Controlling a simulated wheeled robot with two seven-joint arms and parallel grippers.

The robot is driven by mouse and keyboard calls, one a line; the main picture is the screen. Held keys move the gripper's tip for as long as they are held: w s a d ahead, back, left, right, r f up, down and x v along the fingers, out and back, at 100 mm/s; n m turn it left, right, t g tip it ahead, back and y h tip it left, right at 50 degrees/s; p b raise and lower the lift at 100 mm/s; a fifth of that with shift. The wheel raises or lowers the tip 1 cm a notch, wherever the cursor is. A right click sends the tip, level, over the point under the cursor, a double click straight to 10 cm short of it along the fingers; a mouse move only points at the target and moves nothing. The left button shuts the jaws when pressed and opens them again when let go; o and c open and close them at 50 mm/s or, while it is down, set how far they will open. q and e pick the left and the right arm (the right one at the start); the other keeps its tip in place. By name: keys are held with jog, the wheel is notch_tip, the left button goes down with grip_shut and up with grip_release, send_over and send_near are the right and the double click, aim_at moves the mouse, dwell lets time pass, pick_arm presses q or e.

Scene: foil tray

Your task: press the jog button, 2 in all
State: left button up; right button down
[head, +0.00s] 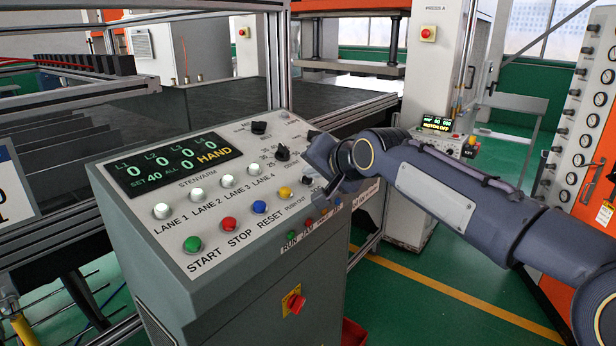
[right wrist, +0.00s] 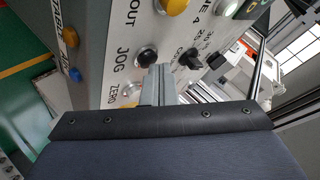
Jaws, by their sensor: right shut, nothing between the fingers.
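The jog button is a black round button (right wrist: 147,56) beside the word JOG on the grey panel (right wrist: 120,62) in the right wrist view. In the head view it lies beside the yellow PUSH OUT button, close to my right gripper (head: 318,188). My right gripper, also in the right wrist view (right wrist: 158,72), is shut and empty. Its fingertips are close to the button's edge; I cannot tell whether they touch it. The display (head: 175,163) reads HAND, SET 40, ALL 0, with zeros for the lanes. My left gripper is not in view.
Close by are the yellow PUSH OUT button (head: 285,193), blue RESET (head: 259,207), red STOP (head: 229,224) and green START (head: 193,244). Black selector knobs (head: 282,153) stand behind. A red knob (head: 296,303) is on the console's front. Green floor lies to the right.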

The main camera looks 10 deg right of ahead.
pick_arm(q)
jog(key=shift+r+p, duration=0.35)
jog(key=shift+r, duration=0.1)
pick_arm(e)
jog(key=shift+s+d+r, duration=0.1)
jog(key=shift+s+r, duration=0.05)
jog(key=shift+r, duration=0.55)
pick_arm(q)
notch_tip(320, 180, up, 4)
jog(key=p, duration=0.3)
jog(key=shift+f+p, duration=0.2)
jog(key=shift+p, duration=0.1)
pick_arm(e)
jog(key=r, duration=0.3)
jog(key=s+d+r, duration=0.1)
jog(key=shift+s+r, duration=0.1)
jog(key=shift+r, duration=0.3)
dwell(0.9)
